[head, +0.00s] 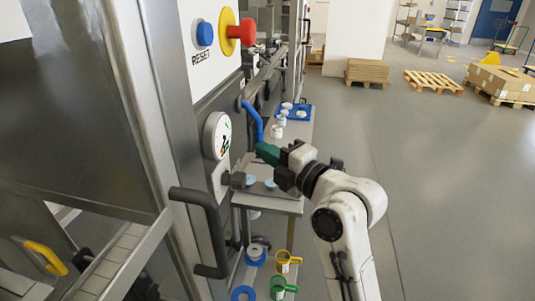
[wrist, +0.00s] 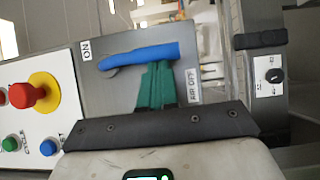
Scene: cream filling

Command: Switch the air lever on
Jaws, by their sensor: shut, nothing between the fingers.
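A panel (head: 209,50) with a red emergency button on yellow (head: 243,32) and a blue reset button (head: 203,34) is close by. A dark door handle (head: 208,220) sticks out below the gauge (head: 217,136). Small tables with jars stand behind.

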